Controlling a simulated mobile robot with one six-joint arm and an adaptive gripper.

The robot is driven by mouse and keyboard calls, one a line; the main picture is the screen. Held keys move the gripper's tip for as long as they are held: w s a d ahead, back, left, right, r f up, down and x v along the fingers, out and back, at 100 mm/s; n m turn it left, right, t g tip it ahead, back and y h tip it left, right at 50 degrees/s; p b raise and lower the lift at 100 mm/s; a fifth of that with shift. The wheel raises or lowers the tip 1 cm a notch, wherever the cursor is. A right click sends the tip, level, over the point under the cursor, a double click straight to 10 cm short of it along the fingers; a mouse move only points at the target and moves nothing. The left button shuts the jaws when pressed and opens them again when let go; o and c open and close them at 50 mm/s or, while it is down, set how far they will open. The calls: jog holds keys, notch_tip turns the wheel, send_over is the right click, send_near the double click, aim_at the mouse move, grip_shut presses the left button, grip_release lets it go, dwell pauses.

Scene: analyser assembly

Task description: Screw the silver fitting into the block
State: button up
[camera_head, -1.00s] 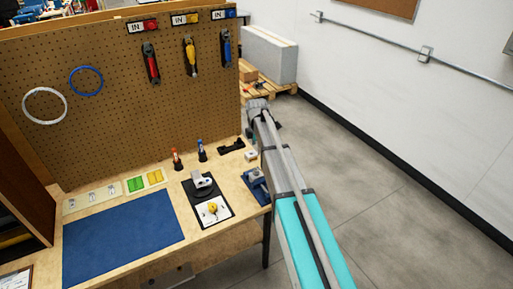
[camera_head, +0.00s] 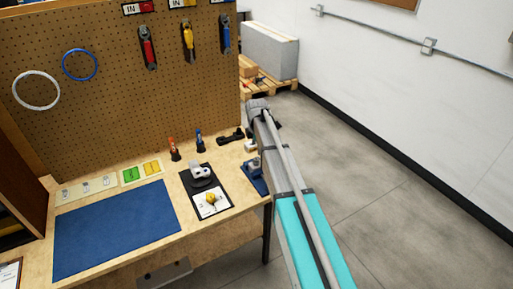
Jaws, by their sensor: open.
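A pale tray (camera_head: 66,196) at the left of the bench carries several small silver pieces (camera_head: 86,186); they are too small to tell which is the silver fitting. A grey-silver block-like part (camera_head: 197,168) sits on a round dark base on a black mat. A blue fixture (camera_head: 254,172) stands at the bench's right edge and seems to hold a small grey part. Which of these is the block is not clear. My gripper (camera_head: 276,124) is beyond the bench's right edge, apart from these things. It is open and seems empty, mostly hidden by my arm.
A blue mat (camera_head: 115,228) lies clear at the front left. Red (camera_head: 174,150) and blue (camera_head: 199,142) tools stand before the pegboard (camera_head: 95,110). Floor is free to the right.

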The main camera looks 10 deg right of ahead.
aim_at(256, 159)
jog(key=shift+f+b, duration=3.4)
jog(key=shift+f, duration=0.25)
grip_shut()
jog(key=shift+m, duration=0.3)
jog(key=shift+m, duration=1.8)
jog(key=shift+m, duration=2)
